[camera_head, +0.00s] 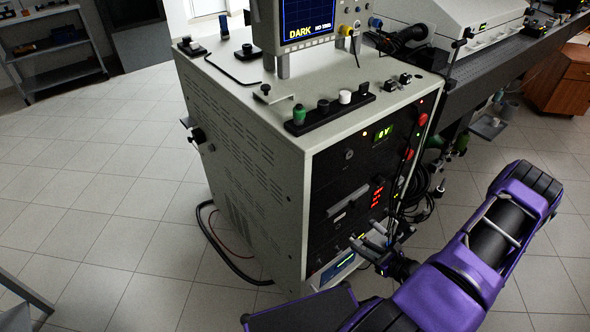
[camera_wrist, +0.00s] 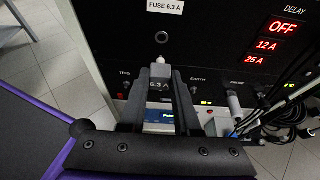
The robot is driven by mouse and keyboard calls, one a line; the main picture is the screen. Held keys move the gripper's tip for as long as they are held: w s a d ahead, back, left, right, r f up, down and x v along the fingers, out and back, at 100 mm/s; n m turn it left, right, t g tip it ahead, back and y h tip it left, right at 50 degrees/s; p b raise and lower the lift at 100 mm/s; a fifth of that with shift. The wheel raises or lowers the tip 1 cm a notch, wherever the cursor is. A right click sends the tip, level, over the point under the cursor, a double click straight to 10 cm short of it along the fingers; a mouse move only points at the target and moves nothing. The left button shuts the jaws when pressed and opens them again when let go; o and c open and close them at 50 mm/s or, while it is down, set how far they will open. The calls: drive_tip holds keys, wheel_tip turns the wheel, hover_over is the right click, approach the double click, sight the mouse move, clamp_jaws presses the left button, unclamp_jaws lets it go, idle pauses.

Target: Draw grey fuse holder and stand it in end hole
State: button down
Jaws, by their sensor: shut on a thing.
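My gripper (camera_head: 370,239) is in front of the lower front panel of the cabinet (camera_head: 250,130). In the wrist view my gripper (camera_wrist: 160,75) is shut on a small grey fuse holder (camera_wrist: 160,70), with a pale round tip at its upper end. A "6.3 A" marking shows between the fingers. Whether the holder is clear of the panel cannot be told. On the cabinet top, a black rack (camera_head: 312,122) carries a green cap (camera_head: 299,114), a black one (camera_head: 323,105) and a white one (camera_head: 345,97); its right end looks dark, and whether a hole there is empty is unclear.
An oscilloscope (camera_head: 308,22) stands on the cabinet, with a bent bracket (camera_head: 280,101) and small parts near the rack. Cables (camera_head: 418,190) hang along the cabinet's right edge, close to my gripper. The wrist view shows red displays (camera_wrist: 275,45) at right. Open floor lies left.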

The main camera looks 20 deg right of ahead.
drive_tip(key=s+d+b, duration=0.1)
drive_tip(key=s+d, duration=0.3)
drive_tip(key=s, duration=0.7)
drive_tip(key=shift+s, duration=0.15)
